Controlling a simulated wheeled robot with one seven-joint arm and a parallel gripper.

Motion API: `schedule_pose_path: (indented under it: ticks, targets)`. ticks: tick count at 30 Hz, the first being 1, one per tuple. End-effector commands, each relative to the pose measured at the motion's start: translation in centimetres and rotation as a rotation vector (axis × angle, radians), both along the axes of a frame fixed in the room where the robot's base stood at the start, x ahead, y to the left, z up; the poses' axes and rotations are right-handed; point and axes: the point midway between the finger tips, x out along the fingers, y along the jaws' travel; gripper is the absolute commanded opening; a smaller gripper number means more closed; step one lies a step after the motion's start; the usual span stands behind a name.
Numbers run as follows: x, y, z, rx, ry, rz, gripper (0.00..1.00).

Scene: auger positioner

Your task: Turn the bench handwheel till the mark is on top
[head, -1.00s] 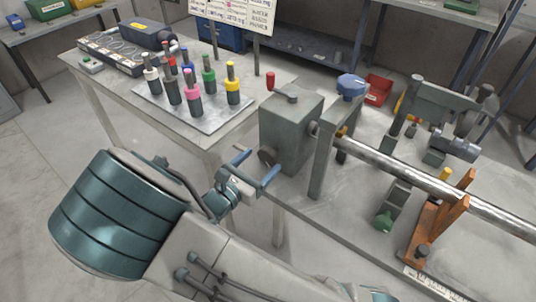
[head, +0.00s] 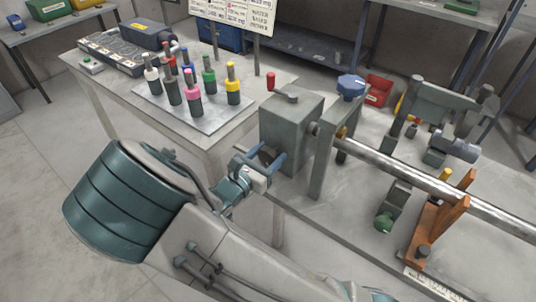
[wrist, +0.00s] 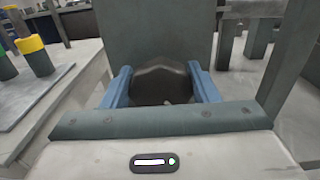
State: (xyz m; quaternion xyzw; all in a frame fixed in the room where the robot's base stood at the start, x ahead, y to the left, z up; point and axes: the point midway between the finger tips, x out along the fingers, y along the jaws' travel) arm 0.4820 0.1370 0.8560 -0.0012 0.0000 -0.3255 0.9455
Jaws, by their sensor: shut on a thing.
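The bench handwheel (head: 268,154) is a small dark round part on the front face of the grey gearbox (head: 297,125). In the wrist view the dark handwheel (wrist: 163,82) sits between the two blue fingers of my gripper. My gripper (head: 263,158) is shut on the handwheel, one finger at each side of it; the wrist view also shows my gripper (wrist: 163,90) close in front of the gearbox.
A red-knobbed crank (head: 272,82) is on top of the gearbox. A blue knob (head: 351,86) tops the upright beside it. A long metal shaft (head: 420,180) runs right to an orange stand (head: 440,225). Coloured-collared tools stand on a tray (head: 215,112) at left.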

Motion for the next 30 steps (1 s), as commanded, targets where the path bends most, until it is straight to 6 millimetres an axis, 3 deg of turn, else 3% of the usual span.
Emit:
schedule_pose_path:
  ticks: [11,30]
  targets:
    - [0.09,0.11,0.54,-0.118,0.095,0.002,0.31]
    - [0.22,0.33,0.13,-0.532,0.418,0.001,0.31]
